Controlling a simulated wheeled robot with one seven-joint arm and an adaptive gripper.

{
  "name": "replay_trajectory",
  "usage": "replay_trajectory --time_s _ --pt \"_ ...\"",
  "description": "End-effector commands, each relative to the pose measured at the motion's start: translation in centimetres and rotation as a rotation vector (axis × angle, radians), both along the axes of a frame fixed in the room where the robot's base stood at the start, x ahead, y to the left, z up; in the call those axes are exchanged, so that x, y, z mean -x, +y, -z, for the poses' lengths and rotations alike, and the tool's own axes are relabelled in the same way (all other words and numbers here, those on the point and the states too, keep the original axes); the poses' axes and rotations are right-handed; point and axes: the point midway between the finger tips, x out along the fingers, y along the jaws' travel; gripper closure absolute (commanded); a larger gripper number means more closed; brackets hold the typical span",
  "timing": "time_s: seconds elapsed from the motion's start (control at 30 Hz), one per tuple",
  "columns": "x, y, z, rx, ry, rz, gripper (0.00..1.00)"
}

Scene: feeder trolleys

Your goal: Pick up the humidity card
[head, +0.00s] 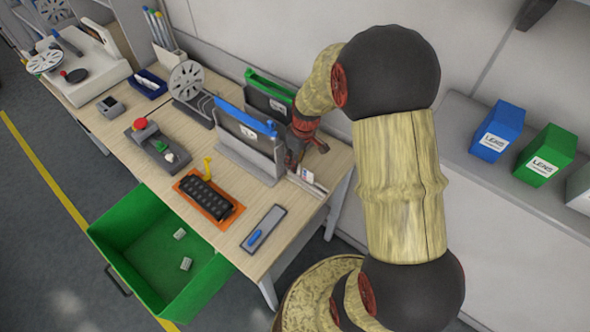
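A small white card with a coloured mark, which looks like the humidity card (307,176), stands upright in a low grey holder at the right end of the wooden table. My gripper (305,160) is above the card, close over it, pointing down. Its dark red fingers look spread apart, one to the left and one to the right. Whether a fingertip touches the card is too small to tell. Nothing is visible between the fingers. The lower part of the card is hidden in the holder.
A grey rack with a blue-topped panel (247,128) stands just left of my gripper, with a green-topped panel (268,96) behind. An orange tray (232,219) and a flat grey plate (263,229) lie in front. A green drawer (140,237) stands open. Blue (497,130) and green boxes are at right.

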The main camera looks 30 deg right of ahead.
Motion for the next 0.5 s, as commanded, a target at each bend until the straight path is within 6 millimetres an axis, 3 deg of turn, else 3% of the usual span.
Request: replay_trajectory --time_s 0.1,0.33,0.5 --pt "-0.20 0.14 1.42 0.000 0.001 -0.001 0.75" --pt "-0.27 0.14 1.51 0.001 -0.001 -0.001 0.75" --pt "-0.25 0.15 1.50 0.001 -0.001 -0.001 0.84"
